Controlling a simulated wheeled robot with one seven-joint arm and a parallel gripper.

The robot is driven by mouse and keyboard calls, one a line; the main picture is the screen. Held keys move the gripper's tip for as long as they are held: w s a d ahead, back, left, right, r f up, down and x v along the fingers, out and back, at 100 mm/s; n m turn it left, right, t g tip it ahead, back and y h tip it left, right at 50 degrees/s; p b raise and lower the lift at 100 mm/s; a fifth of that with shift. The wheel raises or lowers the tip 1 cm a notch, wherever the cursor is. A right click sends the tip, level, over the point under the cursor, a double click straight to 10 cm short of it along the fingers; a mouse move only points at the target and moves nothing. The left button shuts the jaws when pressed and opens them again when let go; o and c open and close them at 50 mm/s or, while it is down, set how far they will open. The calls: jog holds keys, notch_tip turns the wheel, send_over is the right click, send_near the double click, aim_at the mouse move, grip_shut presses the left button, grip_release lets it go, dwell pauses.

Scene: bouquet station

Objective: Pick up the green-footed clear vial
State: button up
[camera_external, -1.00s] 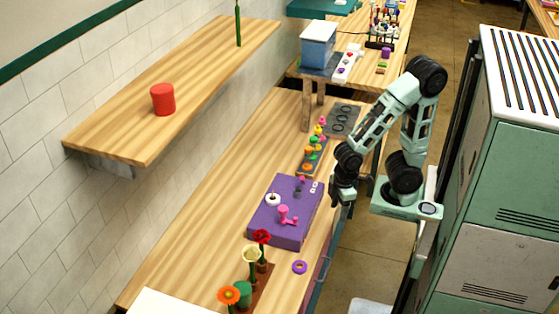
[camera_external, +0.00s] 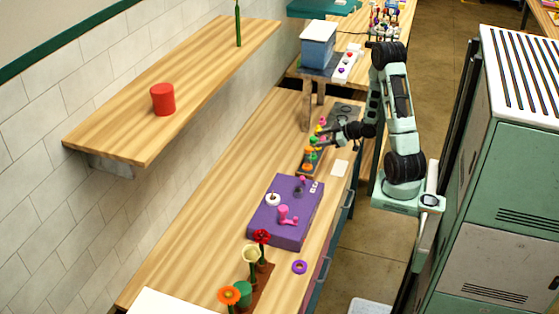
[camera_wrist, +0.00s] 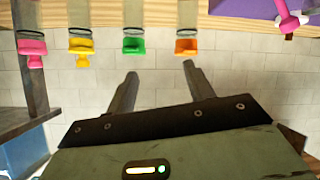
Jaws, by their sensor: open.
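The green-footed clear vial (camera_wrist: 133,46) shows in the wrist view in a row of vials, between a yellow-footed vial (camera_wrist: 81,46) and an orange-footed vial (camera_wrist: 187,46). A pink-footed vial (camera_wrist: 32,47) is at the left end. Their clear bodies run up to the top of the picture. My gripper (camera_wrist: 160,70) is open and empty, with its fingertips just below the green and orange feet in the picture and apart from them. In the external view my gripper (camera_external: 322,139) is at the right side of the row, level with the green parts (camera_external: 313,141).
A purple board (camera_external: 285,212) with pink and white parts lies nearer on the bench. A blue bin (camera_external: 318,46) stands on a raised stand beyond the row. Bare bench (camera_external: 225,190) is free on the left.

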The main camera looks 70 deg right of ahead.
jog(key=s+d+f+m+p, duration=0.1)
jog(key=s+d+m, duration=0.25)
jog(key=s, duration=0.75)
jog(key=t+b, duration=0.1)
jog(key=b, duration=0.6)
send_near(313, 146)
jog(key=p+x, duration=0.1)
jog(key=x, duration=0.2)
jog(key=d+p+x, duration=0.1)
jog(key=p+x, duration=0.1)
jog(key=x, duration=0.1)
jog(key=p+x, duration=0.2)
jog(key=x, duration=0.1)
jog(key=shift+w+d+f, duration=0.25)
jog(key=shift+f, duration=0.25)
jog(key=shift+w+f, duration=0.35)
jog(key=shift+w, duration=0.1)
grip_shut()
